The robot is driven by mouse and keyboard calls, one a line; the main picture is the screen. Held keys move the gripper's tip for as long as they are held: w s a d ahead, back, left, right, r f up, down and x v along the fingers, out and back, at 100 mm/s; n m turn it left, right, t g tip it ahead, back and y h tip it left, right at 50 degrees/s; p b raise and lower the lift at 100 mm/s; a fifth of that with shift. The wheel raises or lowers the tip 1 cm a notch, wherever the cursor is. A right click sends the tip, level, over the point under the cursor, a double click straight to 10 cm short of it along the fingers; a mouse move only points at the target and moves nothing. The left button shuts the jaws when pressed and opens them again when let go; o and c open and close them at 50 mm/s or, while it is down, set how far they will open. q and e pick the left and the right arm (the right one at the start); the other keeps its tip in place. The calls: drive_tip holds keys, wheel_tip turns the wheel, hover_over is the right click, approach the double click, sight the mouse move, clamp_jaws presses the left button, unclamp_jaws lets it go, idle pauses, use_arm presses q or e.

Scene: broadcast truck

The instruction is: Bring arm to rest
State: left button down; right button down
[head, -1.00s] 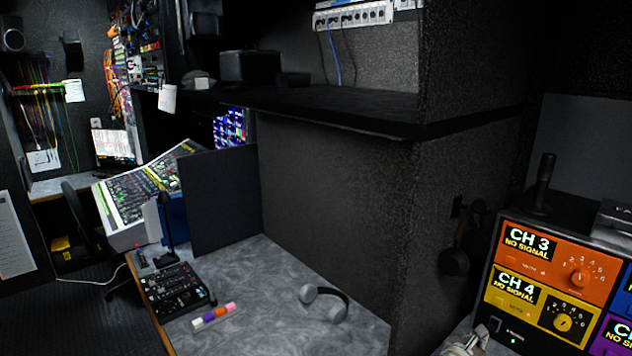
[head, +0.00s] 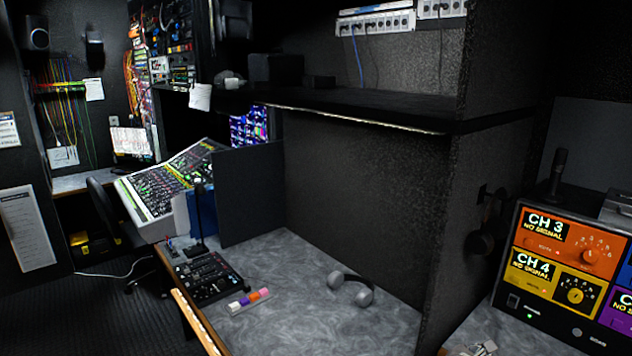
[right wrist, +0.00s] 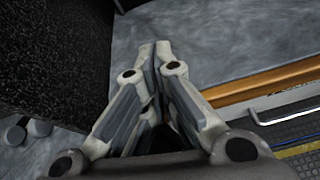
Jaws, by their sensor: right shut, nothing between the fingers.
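My right gripper (right wrist: 155,48) fills the middle of the right wrist view. Its two grey fingers meet at the tips, with nothing between them. It hangs above the grey mottled desk top (right wrist: 215,45), near the wooden front edge. In the head view, only a small pale part of my right gripper (head: 480,348) shows at the bottom edge, below the channel panel. My left gripper is in neither current view.
A channel panel (head: 570,262) stands at the right. A dark partition (head: 465,230) divides the desk.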

drive_tip(key=s+a+f+m+g+y, duration=0.1)
drive_tip(key=s+a+f+m+y, duration=0.2)
drive_tip(key=s+m, duration=0.45)
drive_tip(key=s+a+f+m+g+y, duration=0.15)
drive_tip(key=s+f+m, duration=0.3)
drive_tip(key=s, duration=0.55)
drive_tip(key=s+a+r+m+g+y, duration=0.1)
drive_tip(key=s+a+r+m+y, duration=0.15)
drive_tip(key=s+a+m, duration=0.55)
drive_tip(key=s+a+r+m+g+y, duration=0.15)
drive_tip(key=s+a+y, duration=0.35)
drive_tip(key=s, duration=0.7)
wheel_tip(320, 180, down, 28)
drive_tip(key=s+g+h, duration=0.1)
drive_tip(key=s+g, duration=0.1)
use_arm(q)
drive_tip(key=shift+f+b, duration=0.45)
drive_tip(key=shift+b, duration=0.05)
use_arm(e)
drive_tip(key=s+d+f, duration=0.2)
drive_tip(key=s+f, duration=1.4)
drive_tip(key=shift+s+g+h, duration=0.15)
drive_tip(key=shift+g+h, duration=0.15)
drive_tip(key=shift+g, duration=0.1)
